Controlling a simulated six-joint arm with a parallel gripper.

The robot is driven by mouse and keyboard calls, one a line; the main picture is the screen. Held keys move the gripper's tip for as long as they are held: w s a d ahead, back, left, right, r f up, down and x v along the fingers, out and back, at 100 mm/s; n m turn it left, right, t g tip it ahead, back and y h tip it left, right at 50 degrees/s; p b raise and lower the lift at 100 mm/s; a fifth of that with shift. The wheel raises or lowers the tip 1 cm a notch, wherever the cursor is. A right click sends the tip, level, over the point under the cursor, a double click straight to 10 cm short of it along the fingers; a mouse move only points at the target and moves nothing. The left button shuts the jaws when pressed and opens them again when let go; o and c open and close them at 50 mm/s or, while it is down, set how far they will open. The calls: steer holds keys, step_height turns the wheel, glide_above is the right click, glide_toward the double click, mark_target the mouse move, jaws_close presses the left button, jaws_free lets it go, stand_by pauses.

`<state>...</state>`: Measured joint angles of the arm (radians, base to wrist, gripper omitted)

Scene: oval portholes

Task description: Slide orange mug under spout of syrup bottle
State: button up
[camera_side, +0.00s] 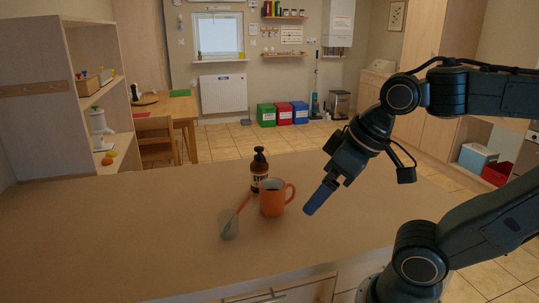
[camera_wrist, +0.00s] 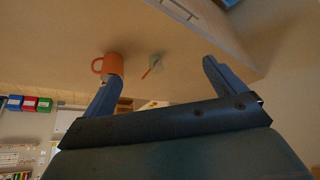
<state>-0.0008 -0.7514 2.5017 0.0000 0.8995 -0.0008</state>
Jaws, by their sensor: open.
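The orange mug (camera_side: 272,202) stands upright on the counter, its handle to the right. The dark syrup bottle (camera_side: 258,176) with a black pump top stands just behind it, its lower part partly hidden by the mug. Which way the spout points is too small to tell. My gripper (camera_side: 318,200) is right of the mug, above the counter, apart from it and empty. In the wrist view, the mug (camera_wrist: 113,63) shows beyond the left finger of my open gripper (camera_wrist: 161,72). I cannot make out the bottle there.
A clear glass (camera_side: 229,228) with an orange stick leaning in it stands left of and nearer than the mug; it also shows in the wrist view (camera_wrist: 156,61). The counter (camera_side: 120,225) is otherwise clear. A wooden shelf unit (camera_side: 45,100) stands at the left.

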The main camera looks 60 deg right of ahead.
steer(key=shift+c, duration=0.4)
steer(key=shift+w, duration=0.15)
steer(key=c, duration=0.7)
steer(key=shift+w+d+m, duration=0.25)
steer(key=shift+w+m, duration=0.05)
steer(key=shift+w, duration=0.2)
steer(key=c, duration=0.8)
steer(key=shift+w+d+f+m+g, duration=0.1)
steer(key=shift+w+d+m+g, duration=0.15)
steer(key=shift+w, duration=0.2)
steer(key=shift+w+d+m+g, duration=0.15)
steer(key=shift+w+d+g, duration=0.1)
steer(key=shift+w, duration=0.15)
jaws_close()
steer(key=w+d+f+m+g, duration=0.4)
steer(key=w+d+f+m, duration=0.2)
steer(key=w+d+f, duration=0.4)
steer(key=w+d, duration=0.1)
steer(key=d, duration=0.2)
steer(key=shift+w+f+m+g, duration=0.3)
steer(key=shift+w+f, duration=0.05)
steer(key=shift+w, duration=0.05)
